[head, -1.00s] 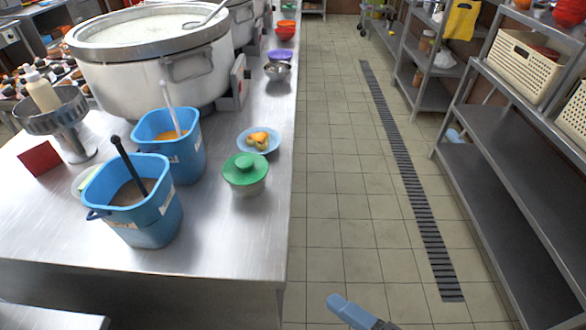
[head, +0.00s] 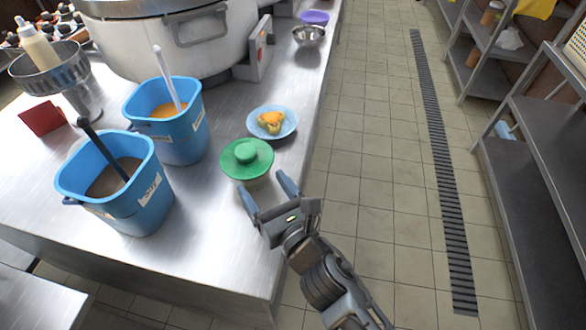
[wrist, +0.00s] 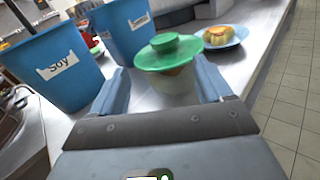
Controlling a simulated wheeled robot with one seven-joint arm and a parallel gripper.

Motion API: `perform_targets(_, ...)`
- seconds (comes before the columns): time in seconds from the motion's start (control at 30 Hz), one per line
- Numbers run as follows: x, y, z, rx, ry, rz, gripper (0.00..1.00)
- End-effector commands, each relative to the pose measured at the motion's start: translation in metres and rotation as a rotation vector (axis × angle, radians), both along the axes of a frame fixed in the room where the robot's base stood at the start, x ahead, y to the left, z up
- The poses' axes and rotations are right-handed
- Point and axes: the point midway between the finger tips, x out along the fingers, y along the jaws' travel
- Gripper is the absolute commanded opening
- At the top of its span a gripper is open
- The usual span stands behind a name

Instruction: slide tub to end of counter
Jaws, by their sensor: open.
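A small tub with a green lid (head: 247,160) stands upright on the steel counter (head: 215,255), near its right edge. In the wrist view the lid (wrist: 168,50) and the pale tub body (wrist: 172,88) show straight ahead, between the two fingers. My gripper (head: 264,184) is open, at the counter edge just on the near side of the tub. Its blue fingers point at the tub and nothing is held. I cannot tell whether either fingertip touches the tub.
Two blue buckets with handled tools, soy (head: 116,187) and orange contents (head: 168,121), stand left of the tub. A blue plate of food (head: 288,127) sits close behind it. A big stockpot (head: 165,45) is further back. The near counter corner is clear.

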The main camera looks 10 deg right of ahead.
Motion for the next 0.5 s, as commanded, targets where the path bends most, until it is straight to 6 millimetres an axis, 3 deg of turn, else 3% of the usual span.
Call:
perform_targets(0.13,0.011,0.0112,0.0041,-0.077,-0.041,0.01,0.79)
perform_targets(0.5,0.0128,0.0123,0.0049,-0.091,-0.049,0.01,0.79)
